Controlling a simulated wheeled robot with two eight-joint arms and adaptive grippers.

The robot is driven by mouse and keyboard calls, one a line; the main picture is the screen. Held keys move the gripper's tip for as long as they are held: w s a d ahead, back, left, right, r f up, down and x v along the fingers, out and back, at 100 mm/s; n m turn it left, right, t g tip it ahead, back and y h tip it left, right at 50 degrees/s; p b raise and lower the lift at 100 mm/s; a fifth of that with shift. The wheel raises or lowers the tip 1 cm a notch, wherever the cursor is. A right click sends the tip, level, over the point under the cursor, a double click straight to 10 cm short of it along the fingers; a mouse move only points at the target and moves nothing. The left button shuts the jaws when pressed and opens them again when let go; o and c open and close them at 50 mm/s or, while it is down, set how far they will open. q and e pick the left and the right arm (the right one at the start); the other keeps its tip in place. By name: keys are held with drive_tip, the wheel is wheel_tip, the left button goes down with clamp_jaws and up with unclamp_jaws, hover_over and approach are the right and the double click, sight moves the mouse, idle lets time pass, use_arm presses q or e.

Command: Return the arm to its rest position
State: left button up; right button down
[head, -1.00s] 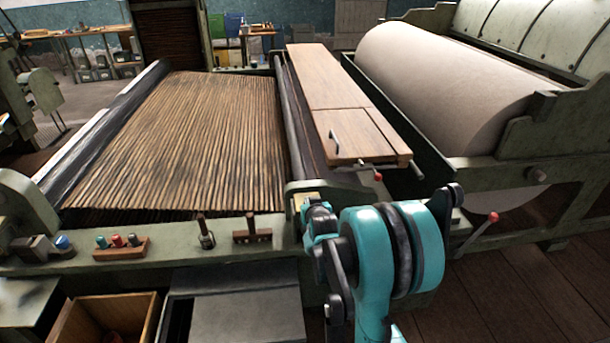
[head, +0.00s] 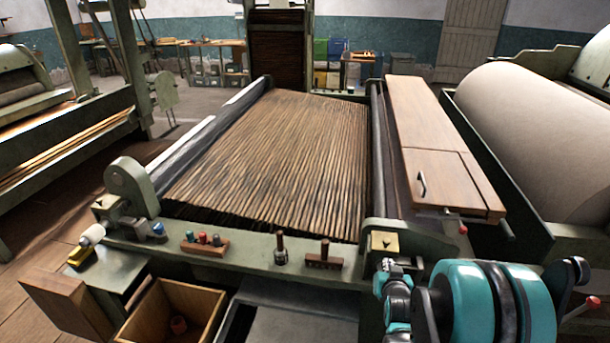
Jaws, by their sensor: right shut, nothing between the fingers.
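My right arm is folded at the lower right of the head view, with large teal and black joints. My right gripper (head: 393,284) is beside these joints, just in front of the machine's front rail (head: 255,262). It is shut and holds nothing. Its fingertips are small and partly hidden, and I cannot tell its exact distance from the rail. A pale block with a dark top piece (head: 384,241) sits on the rail just beyond it. My left gripper is not in view.
A slatted lattice apron (head: 280,150) fills the machine's middle. A wooden cover board (head: 425,120) and a large pale roller (head: 540,140) are on the right. A red-tipped lever (head: 590,303) is right of my arm. An open wooden box (head: 205,300) stands at the front.

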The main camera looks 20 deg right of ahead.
drive_tip(key=shift+a+r, duration=0.1)
drive_tip(key=s+a+r+n+g+y, duration=0.1)
drive_tip(key=s+a+r+n+y, duration=0.15)
drive_tip(key=a, duration=0.55)
drive_tip(key=s+a+r+n+g+y, duration=0.1)
drive_tip(key=s+a+r+y, duration=0.15)
drive_tip(key=a, duration=0.55)
drive_tip(key=s+a+r+n+g+y, duration=0.1)
drive_tip(key=s+a+n+g, duration=0.1)
drive_tip(key=s+a, duration=0.7)
drive_tip(key=shift+s+a, duration=0.15)
drive_tip(key=shift+s, duration=0.95)
drive_tip(key=shift+r, duration=0.1)
